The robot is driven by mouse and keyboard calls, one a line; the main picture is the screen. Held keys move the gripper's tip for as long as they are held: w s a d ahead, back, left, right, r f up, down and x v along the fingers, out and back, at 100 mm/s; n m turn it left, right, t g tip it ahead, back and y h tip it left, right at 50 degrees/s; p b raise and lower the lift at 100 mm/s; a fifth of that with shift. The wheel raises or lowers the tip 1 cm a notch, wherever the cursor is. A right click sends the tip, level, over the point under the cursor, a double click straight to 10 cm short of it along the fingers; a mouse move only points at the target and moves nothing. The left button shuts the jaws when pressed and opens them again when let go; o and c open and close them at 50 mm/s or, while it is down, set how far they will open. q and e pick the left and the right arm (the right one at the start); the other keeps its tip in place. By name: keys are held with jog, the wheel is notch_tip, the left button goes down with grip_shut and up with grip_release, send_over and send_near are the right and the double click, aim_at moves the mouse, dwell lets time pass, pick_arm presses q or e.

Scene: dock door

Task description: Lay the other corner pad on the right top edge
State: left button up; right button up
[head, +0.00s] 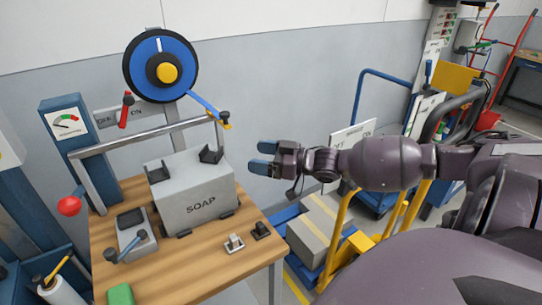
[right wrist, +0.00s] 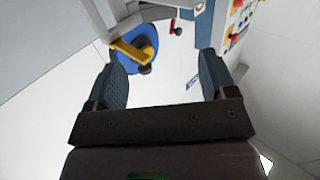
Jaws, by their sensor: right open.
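The grey SOAP box (head: 194,200) stands on the wooden table. One dark corner pad (head: 157,174) lies on its left top edge. The other dark corner pad (head: 210,154) lies on its right top edge, looking slightly raised at its sides. My right gripper (head: 262,157) is open and empty, to the right of the box and apart from it. In the right wrist view its two blue fingers (right wrist: 163,65) are spread with nothing between them. My left gripper is in neither view.
A blue strap reel (head: 142,66) and metal frame stand behind the box. A blue strap end with a yellow tip (head: 222,122) hangs above its right side. A sealing tool (head: 131,228), a green block (head: 120,295) and small clips (head: 234,243) lie on the table.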

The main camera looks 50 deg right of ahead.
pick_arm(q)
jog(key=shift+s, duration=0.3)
pick_arm(e)
jog(key=shift+v, duration=1.1)
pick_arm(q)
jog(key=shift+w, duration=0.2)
